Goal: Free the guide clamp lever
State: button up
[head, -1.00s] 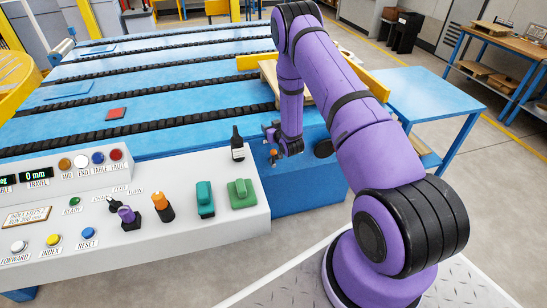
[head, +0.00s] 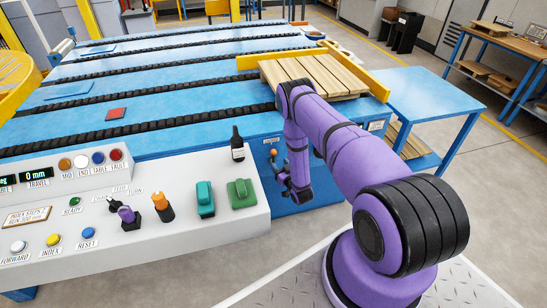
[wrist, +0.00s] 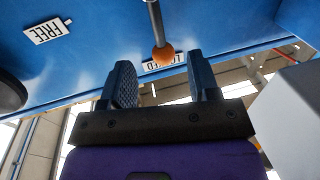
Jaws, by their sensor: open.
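The guide clamp lever is a thin grey rod (wrist: 155,20) with an orange ball knob (wrist: 163,54) in the wrist view. The knob hangs in front of the label that reads LOCKED (wrist: 178,60), partly covering it. A FREE label (wrist: 47,30) is apart from it, at the upper left. In the head view the orange knob (head: 273,153) shows on the blue table's front side. My gripper (wrist: 163,78) is open and empty, with the knob just beyond and roughly centred between its fingertips. In the head view my gripper (head: 282,184) is below the knob.
A wooden pallet (head: 312,76) lies on the blue table above my arm. A dark round part (wrist: 10,92) is at the wrist view's left edge.

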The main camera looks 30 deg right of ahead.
jog(key=w, duration=0.6)
jog(key=shift+w+d, duration=0.25)
jog(key=shift+w, duration=0.15)
jog(key=shift+c, duration=0.4)
grip_shut()
